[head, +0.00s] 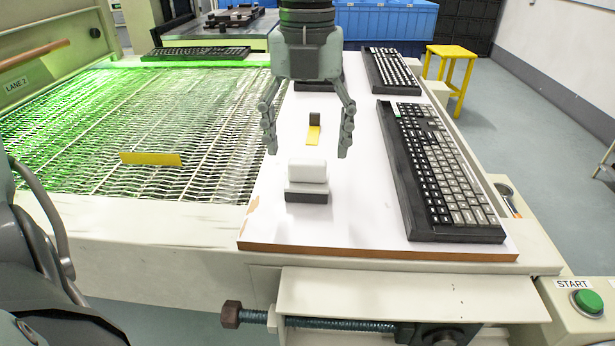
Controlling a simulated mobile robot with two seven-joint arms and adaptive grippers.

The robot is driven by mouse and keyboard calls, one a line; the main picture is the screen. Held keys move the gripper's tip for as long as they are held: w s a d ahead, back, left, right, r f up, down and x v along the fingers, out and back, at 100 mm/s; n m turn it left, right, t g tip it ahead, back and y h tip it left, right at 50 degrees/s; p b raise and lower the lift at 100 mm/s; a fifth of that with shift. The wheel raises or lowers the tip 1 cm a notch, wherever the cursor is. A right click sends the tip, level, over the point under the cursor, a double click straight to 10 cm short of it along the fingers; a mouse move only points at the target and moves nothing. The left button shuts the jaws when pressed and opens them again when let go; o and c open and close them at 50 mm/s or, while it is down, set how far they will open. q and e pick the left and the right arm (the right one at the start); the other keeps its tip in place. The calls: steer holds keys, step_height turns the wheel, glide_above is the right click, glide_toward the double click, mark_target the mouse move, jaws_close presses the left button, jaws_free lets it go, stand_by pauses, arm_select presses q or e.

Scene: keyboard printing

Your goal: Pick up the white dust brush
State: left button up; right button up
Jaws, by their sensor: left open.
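The white dust brush (307,172) stands on the white board in the middle of the head view. It has a white block on top and a dark strip along its bottom. My left gripper (308,148) hangs over the board with its two fingers spread wide and nothing between them. In the picture its fingertips appear just above and to either side of the brush, apart from it. I cannot tell the exact height between them. My right gripper is not in view.
A small dark and yellow item (314,135) lies behind the brush. A large black keyboard (420,228) lies to the right, another (390,70) behind it. At left is the green-lit mesh conveyor (100,130) with a yellow strip (150,158). A green start button (588,301) is front right.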

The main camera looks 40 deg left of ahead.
mark_target(308, 161)
arm_select(q)
step_height(308, 161, down, 4)
steer(key=shift+w+a+f, duration=0.1)
steer(key=shift+w+a, duration=0.05)
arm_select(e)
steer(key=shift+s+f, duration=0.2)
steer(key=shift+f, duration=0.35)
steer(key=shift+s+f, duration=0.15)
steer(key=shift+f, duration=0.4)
arm_select(q)
steer(key=shift+c, duration=0.6)
steer(key=c, duration=1.3)
steer(key=shift+o, duration=0.2)
steer(key=shift+r, duration=0.2)
steer(key=shift+r, duration=0.25)
step_height(308, 161, up, 4)
steer(key=shift+w+f, duration=0.1)
steer(key=shift+f, duration=0.1)
steer(key=s+d+r+b, duration=0.1)
steer(key=d+r, duration=0.5)
steer(key=d, duration=0.5)
steer(key=shift+s+d+r+b, duration=0.25)
steer(key=shift+d+r+b, duration=0.05)
steer(key=shift+r+b, duration=0.05)
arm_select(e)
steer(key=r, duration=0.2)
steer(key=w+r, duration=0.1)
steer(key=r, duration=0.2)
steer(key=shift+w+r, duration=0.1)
